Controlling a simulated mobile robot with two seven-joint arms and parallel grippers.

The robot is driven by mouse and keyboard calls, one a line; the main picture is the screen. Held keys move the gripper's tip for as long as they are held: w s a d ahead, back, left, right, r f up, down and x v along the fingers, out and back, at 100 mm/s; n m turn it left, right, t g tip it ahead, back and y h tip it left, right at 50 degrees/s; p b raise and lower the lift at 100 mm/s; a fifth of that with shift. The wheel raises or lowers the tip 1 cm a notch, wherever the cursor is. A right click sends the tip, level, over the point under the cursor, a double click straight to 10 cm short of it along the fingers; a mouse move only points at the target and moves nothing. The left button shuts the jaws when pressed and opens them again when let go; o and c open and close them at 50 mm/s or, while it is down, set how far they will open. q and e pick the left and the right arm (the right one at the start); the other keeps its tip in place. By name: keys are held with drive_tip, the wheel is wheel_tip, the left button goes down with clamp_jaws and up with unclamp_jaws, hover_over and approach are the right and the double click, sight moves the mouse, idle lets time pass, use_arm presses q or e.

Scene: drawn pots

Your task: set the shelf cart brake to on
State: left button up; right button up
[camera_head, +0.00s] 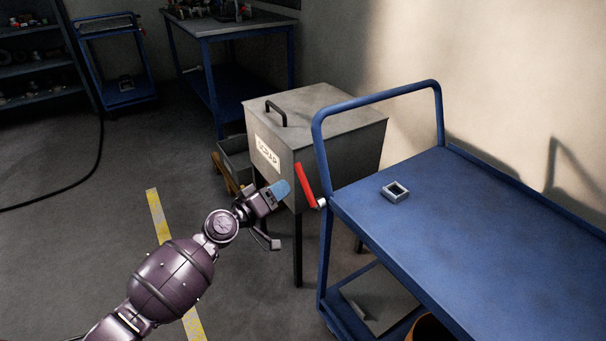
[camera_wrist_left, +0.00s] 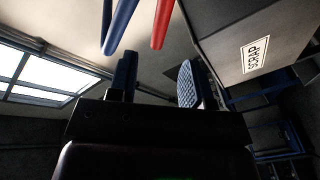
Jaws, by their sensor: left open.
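The shelf cart (camera_head: 470,215) is blue, with a tubular push handle (camera_head: 375,97) at its near-left end. The brake lever (camera_head: 305,185) is a red bar at that end, tilted up and to the left from a pale pivot (camera_head: 321,203). In the left wrist view the red lever (camera_wrist_left: 162,25) shows at the top, beside a blue cart tube (camera_wrist_left: 120,25). My left gripper (camera_head: 275,193) is open and empty, just left of the lever and apart from it. Its two fingers (camera_wrist_left: 158,82) show in the wrist view with nothing between them. My right gripper is out of view.
A grey scrap bin (camera_head: 340,130) on legs stands close behind the lever. A small square grey part (camera_head: 395,192) lies on the cart top. Another blue cart (camera_head: 125,90) and a workbench (camera_head: 235,22) stand at the back. The floor at left is mostly clear, with a cable (camera_head: 85,180).

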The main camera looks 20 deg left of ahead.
sight(299, 176)
use_arm(q)
drive_tip(key=x, duration=0.9)
drive_tip(key=shift+b, duration=0.3)
